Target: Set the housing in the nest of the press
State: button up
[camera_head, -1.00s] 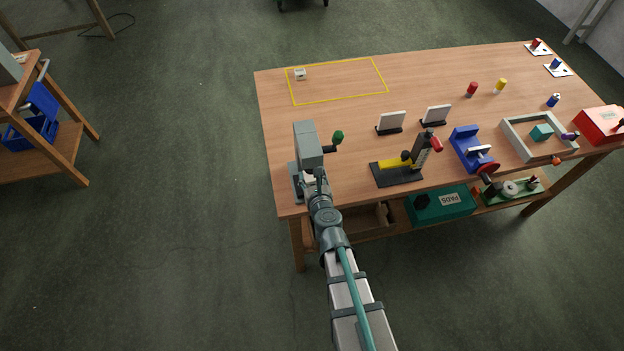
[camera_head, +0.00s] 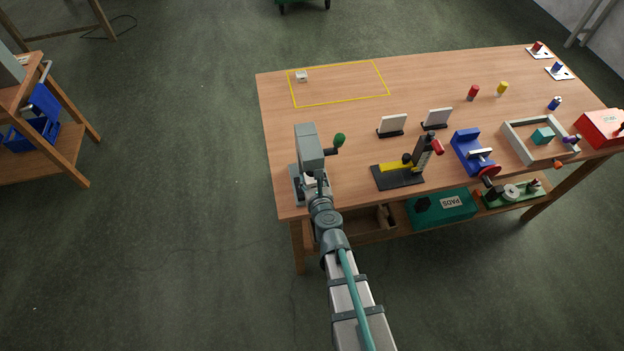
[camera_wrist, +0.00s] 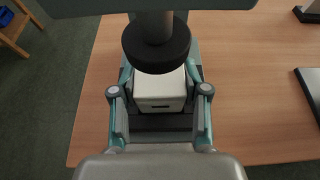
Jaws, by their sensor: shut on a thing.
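The press (camera_head: 308,150) is a grey machine with a green-knobbed lever (camera_head: 340,139), standing at the table's near left edge. In the wrist view its round black pad (camera_wrist: 157,48) hangs above the housing. The housing (camera_wrist: 160,92) is a white box with a dark slot on its near face. My gripper (camera_wrist: 160,95) is shut on it, one finger on each side, low in the press under the pad. A dark surface shows in front of the housing. The nest is mostly hidden, so I cannot tell whether the housing touches it.
A small white part (camera_head: 302,76) lies inside the yellow outline at the back left. A black-and-yellow clamp (camera_head: 400,172), a blue vise (camera_head: 468,150) and a grey tray (camera_head: 510,125) stand right of the press. The table between the press and the outline is clear.

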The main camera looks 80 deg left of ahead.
jog(key=shift+f+b, duration=0.3)
jog(key=shift+f, duration=0.05)
dwell(0.3)
jog(key=o, duration=1.1)
jog(key=shift+d, duration=0.15)
jog(key=d+b, duration=0.3)
jog(key=d, duration=0.4)
jog(key=shift+d, duration=0.35)
dwell(0.4)
